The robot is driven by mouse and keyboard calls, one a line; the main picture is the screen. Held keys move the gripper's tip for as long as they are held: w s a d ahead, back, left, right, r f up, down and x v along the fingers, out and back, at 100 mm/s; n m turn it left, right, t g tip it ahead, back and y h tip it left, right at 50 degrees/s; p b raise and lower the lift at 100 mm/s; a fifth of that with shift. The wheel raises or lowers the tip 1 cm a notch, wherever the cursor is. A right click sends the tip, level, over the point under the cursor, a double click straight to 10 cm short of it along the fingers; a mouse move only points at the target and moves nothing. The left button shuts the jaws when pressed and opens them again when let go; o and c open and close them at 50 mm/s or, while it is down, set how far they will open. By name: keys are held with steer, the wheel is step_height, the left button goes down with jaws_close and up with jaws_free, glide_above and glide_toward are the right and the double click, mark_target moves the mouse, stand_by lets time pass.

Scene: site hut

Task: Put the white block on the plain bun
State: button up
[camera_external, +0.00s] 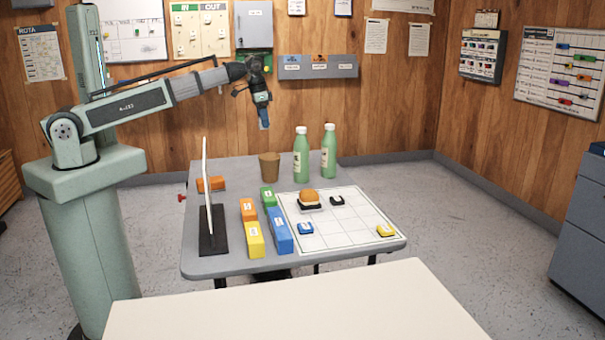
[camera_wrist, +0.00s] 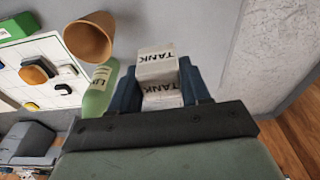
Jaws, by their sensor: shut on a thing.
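My gripper (camera_external: 263,120) is raised above the table's back, left of the bottles. In the wrist view its two dark blue fingers (camera_wrist: 160,90) are shut on a white block (camera_wrist: 157,65) with black "TANK" lettering on two faces. The block is hard to make out in the external view. A plain golden-brown bun (camera_external: 310,196) sits on a dark base on the white gridded board (camera_external: 345,225). It also shows at the left of the wrist view (camera_wrist: 36,72), well apart from the held block.
A brown cup (camera_external: 269,166) and two green bottles (camera_external: 301,155) (camera_external: 329,150) stand behind the board. An upright white panel (camera_external: 206,185) and several coloured blocks (camera_external: 279,231) stand left of it. Small dark, blue and yellow pieces (camera_external: 385,230) lie on the board.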

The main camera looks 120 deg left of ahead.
step_height(320, 180, up, 5)
steer(key=shift+f, duration=0.1)
steer(key=w+d, duration=0.4)
steer(key=w, duration=0.4)
steer(key=w+d, duration=0.3)
steer(key=w, duration=0.6)
glide_above(311, 190)
steer(key=shift+m, duration=0.3)
steer(key=shift+s+d+f, duration=0.1)
steer(key=shift+d+f, duration=0.1)
steer(key=shift+f, duration=3.6)
steer(key=shift+s+d+f, duration=0.1)
steer(key=shift+d+f, duration=0.05)
steer(key=shift+f, duration=3.6)
steer(key=shift+f, duration=0.15)
steer(key=o, duration=1.1)
